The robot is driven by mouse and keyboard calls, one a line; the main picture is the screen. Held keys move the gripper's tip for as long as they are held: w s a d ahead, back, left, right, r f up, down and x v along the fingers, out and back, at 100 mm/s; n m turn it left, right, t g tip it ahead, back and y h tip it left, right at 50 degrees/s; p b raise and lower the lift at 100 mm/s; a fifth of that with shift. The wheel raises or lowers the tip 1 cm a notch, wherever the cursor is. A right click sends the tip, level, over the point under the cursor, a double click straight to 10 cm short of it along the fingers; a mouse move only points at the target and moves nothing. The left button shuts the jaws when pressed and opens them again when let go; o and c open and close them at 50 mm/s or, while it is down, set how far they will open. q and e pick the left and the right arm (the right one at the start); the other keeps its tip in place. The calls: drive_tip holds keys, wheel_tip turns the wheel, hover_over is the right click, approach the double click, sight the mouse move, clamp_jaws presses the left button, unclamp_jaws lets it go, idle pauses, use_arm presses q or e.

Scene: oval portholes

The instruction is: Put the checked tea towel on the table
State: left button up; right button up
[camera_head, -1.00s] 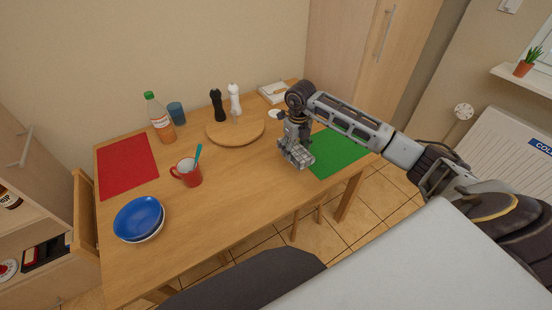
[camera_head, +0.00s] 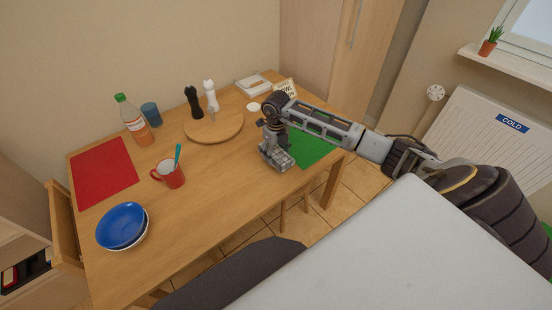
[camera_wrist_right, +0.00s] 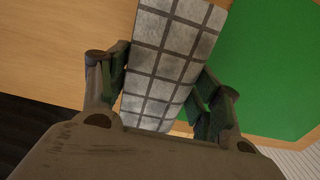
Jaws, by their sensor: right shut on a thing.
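The checked tea towel (camera_wrist_right: 168,62) is grey with dark lines and looks folded into a block. In the right wrist view it lies between the two fingers of my right gripper (camera_wrist_right: 160,98), which is shut on it. In the head view the towel (camera_head: 281,160) is at the lower end of my right gripper (camera_head: 274,148), at the table's (camera_head: 215,200) front right, beside the green mat (camera_head: 318,150). I cannot tell whether the towel touches the tabletop. My left gripper is not in view.
A red mug (camera_head: 172,177), blue bowl (camera_head: 121,225), red mat (camera_head: 104,172), bottle (camera_head: 136,125) and blue cup (camera_head: 151,113) are further left. The table's front middle is clear.

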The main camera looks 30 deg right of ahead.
sight(276, 158)
drive_tip(key=shift+f, duration=1.65)
drive_tip(key=shift+f, duration=0.1)
drive_tip(key=o, duration=0.9)
drive_tip(key=shift+r, duration=6.1)
